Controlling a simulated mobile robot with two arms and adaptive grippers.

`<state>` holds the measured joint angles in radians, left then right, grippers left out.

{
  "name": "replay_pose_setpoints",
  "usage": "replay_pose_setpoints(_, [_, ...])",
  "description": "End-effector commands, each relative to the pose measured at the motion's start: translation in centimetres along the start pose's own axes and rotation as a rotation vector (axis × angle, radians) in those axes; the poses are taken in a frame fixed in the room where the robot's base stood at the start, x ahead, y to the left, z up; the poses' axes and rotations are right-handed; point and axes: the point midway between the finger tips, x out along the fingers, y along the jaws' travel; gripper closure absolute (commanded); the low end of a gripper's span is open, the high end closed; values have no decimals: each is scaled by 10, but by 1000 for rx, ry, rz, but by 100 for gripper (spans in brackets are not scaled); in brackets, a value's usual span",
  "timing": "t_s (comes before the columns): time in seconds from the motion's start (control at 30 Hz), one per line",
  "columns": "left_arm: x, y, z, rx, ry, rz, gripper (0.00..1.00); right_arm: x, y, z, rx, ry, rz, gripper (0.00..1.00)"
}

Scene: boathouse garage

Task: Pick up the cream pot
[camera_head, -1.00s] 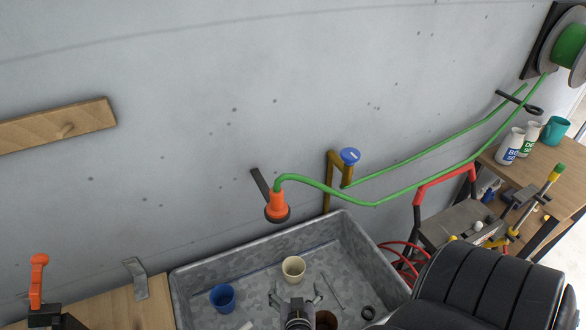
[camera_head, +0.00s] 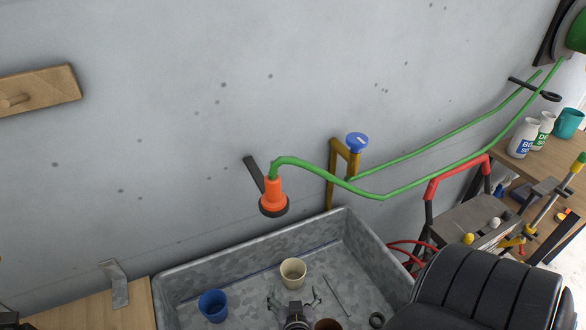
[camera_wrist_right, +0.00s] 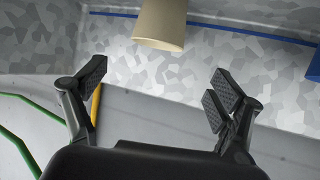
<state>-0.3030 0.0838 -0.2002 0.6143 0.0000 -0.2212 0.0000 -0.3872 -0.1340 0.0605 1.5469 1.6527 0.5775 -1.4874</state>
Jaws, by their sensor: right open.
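The cream pot (camera_head: 293,272) stands in the grey metal basin (camera_head: 215,269), near its back wall. My right gripper (camera_head: 294,299) is in the basin area just in front of the pot, with its fingers spread. In the right wrist view the cream pot (camera_wrist_right: 160,24) shows at the top, beyond the open fingers of my right gripper (camera_wrist_right: 160,92). Nothing is between the fingers, and the pot is apart from them. My left gripper is not in view.
A blue pot (camera_head: 213,306) stands to the left of the cream pot. A brown pot (camera_head: 327,325) is close by at the lower right, partly cut off. A thin rod (camera_head: 337,297) and a black ring (camera_head: 377,320) lie at right. An orange nozzle (camera_head: 273,196) hangs behind.

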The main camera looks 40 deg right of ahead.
Motion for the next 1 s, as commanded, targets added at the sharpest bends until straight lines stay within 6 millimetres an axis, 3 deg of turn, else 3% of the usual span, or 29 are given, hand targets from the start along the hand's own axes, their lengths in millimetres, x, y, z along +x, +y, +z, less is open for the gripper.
replay_pose_setpoints(0.3, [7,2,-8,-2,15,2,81,52,0,-1,-1,3,-1,12])
replay_pose_setpoints(0.57, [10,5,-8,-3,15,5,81,73,2,0,-1,2,1,12])
replay_pose_setpoints(0.8, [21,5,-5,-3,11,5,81,109,4,2,-1,3,0,12])
replay_pose_setpoints(1.0, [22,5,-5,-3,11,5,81,118,4,1,1,1,0,12])
